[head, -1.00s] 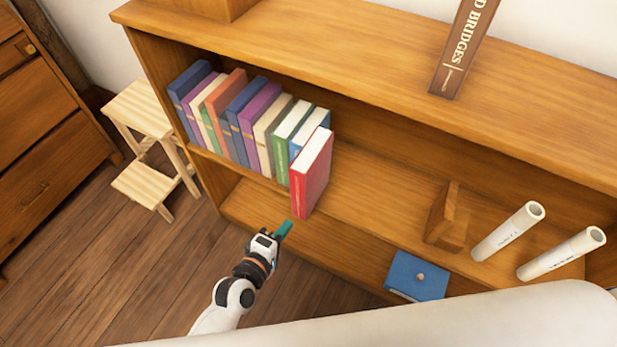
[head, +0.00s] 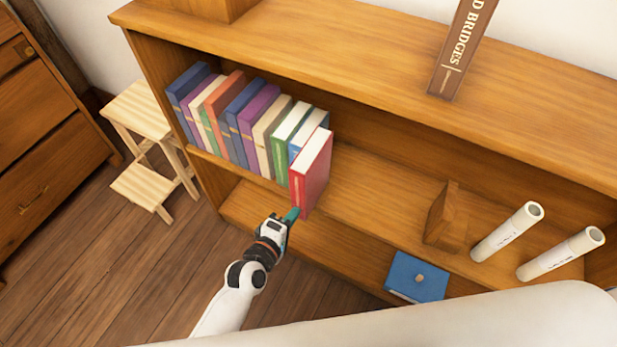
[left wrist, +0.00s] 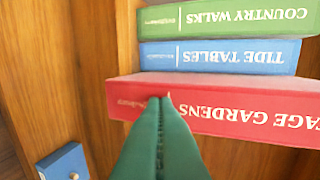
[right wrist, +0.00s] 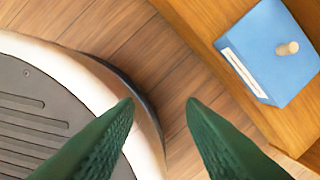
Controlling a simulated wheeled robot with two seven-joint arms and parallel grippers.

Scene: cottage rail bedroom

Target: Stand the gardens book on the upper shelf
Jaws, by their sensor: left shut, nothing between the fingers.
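The red gardens book (head: 311,177) stands upright at the right end of the row on the upper shelf (head: 375,205), sticking out past its neighbours toward the front. In the left wrist view its red spine (left wrist: 230,112) reads "AGE GARDENS", upside down. My left gripper (head: 292,215) is shut and empty, its green fingertips at the lower part of the spine; they look to be touching or very close. The fingertips (left wrist: 160,100) also show in the left wrist view. My right gripper (right wrist: 160,102) is open and empty over the floor in the right wrist view.
A blue tide tables book (head: 312,124) and several other books stand left of the red one. A wooden bookend (head: 445,215) and two white rolls (head: 508,231) are farther right. A blue box (head: 418,276) with a knob sits below. Shelf between book and bookend is clear.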

